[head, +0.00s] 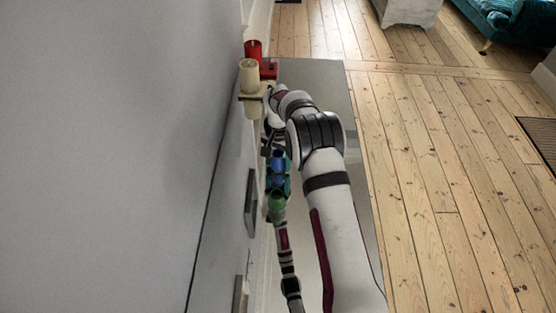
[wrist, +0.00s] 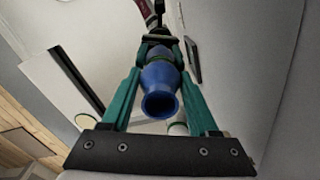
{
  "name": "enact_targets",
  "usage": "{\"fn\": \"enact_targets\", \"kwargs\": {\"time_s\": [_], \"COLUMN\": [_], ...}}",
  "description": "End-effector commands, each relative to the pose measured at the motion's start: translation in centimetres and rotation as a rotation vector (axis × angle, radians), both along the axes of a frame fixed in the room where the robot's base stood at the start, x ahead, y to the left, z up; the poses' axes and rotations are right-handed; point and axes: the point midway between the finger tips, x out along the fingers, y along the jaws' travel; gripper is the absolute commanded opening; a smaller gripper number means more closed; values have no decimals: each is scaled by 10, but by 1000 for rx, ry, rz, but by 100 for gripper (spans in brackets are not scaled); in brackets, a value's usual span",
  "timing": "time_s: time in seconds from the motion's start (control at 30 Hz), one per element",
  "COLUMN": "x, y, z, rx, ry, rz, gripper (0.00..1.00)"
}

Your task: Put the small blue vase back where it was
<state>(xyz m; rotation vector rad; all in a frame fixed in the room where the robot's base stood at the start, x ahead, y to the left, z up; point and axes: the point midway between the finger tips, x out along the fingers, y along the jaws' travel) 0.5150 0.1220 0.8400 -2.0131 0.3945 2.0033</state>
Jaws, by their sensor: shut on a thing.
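The small blue vase (head: 278,160) is between the teal fingers of my gripper (head: 279,182) in the head view, close to the wall. In the wrist view the blue vase (wrist: 160,92) points its open mouth at the camera, and the fingers of my gripper (wrist: 162,70) stand on both sides of it. My gripper is shut on the vase. The vase's far end is partly hidden, and I cannot tell whether it touches anything below. A green rounded object (head: 277,206) shows just below the gripper in the head view.
A cream candle (head: 249,76) on a holder and a red candle (head: 254,49) stand at the far end by the wall. A long grey surface (head: 325,80) lies under my arm. Dark-edged panels (head: 251,205) are near the wall. Open floorboards (head: 430,160) lie to the right.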

Motion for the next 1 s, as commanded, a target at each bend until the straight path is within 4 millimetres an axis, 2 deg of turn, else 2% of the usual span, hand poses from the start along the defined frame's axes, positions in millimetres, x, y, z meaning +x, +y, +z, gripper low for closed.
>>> {"fn": "enact_targets", "kwargs": {"time_s": [0.07,0.1,0.23,0.47,0.57,0.67,0.9,1.0], "x": [0,0,0,0,0,1,0,0], "y": [0,0,0,0,0,0,0,0], "z": [-3,-2,-2,-2,4,26,93,110], "rx": [0,0,0,0,1,1,1,0], "ry": [0,0,0,0,-1,-3,-4,-2], "rz": [0,0,0,0,0,0,1,0], "gripper": [0,68,91,91,91,91,91,91]}}
